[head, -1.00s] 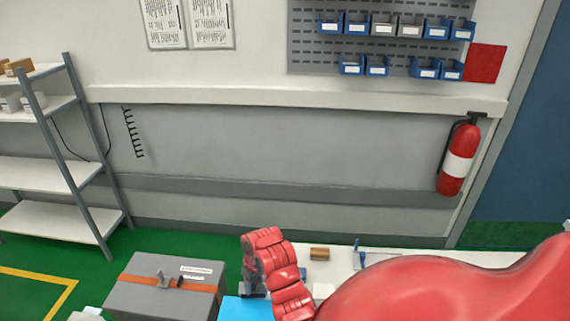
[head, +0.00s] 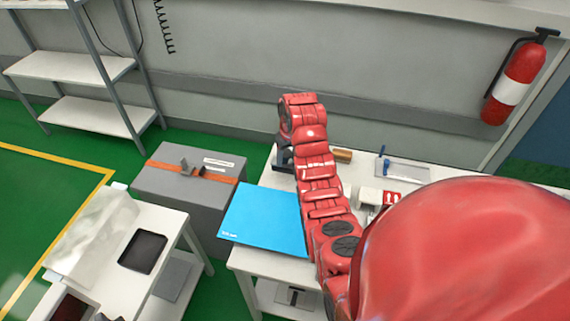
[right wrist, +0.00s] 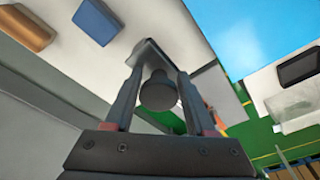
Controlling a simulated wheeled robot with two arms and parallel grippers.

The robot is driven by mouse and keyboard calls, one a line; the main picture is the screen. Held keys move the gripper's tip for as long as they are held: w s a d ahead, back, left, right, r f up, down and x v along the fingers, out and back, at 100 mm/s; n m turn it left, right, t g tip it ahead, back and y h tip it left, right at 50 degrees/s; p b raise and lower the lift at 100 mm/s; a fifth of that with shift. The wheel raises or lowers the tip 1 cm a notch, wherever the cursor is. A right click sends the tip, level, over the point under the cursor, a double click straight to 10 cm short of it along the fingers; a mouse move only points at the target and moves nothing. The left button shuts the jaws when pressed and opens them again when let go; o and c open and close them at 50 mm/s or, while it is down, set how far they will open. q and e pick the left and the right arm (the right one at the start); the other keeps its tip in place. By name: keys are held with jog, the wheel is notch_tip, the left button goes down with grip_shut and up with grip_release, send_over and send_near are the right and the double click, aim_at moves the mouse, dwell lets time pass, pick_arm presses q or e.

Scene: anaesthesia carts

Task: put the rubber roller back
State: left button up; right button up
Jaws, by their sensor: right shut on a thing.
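My right gripper (head: 284,156) is at the far left edge of the white table, behind the blue mat (head: 262,215). In the right wrist view my right gripper (right wrist: 158,90) is shut on a dark thing with a rounded end, taken to be the rubber roller (right wrist: 157,93). A flat dark part shows beyond the fingers; the far end of the roller is hidden. In the head view the roller cannot be made out behind my red arm. My left gripper is not in view.
A brown block (head: 342,156), a grey tray (head: 410,172) with a blue item and a white box (head: 368,196) are on the table. A grey case (head: 160,185) with an orange strap stands left. A white cart with a black tray (head: 143,251) is front left.

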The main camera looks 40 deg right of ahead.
jog(key=shift+w+d+r, duration=0.1)
jog(key=shift+w+d, duration=0.1)
jog(key=shift+w, duration=0.3)
jog(key=shift+w+d+r, duration=0.1)
jog(key=shift+w+d, duration=0.1)
jog(key=shift+w, duration=0.3)
jog(key=shift+w+d+f+p, duration=0.1)
jog(key=shift+w+d+p, duration=0.2)
jog(key=shift+w, duration=0.2)
jog(key=shift+w+d+f+p, duration=0.1)
jog(key=shift+w+d+p, duration=0.1)
jog(key=shift+w+p, duration=0.25)
jog(key=shift+f+p, duration=0.55)
jog(key=shift+f, duration=1.2)
jog(key=shift+f+b, duration=0.25)
jog(key=shift+b, duration=0.05)
jog(key=o, duration=1.3)
jog(key=shift+r, duration=0.1)
jog(key=shift+o, duration=0.2)
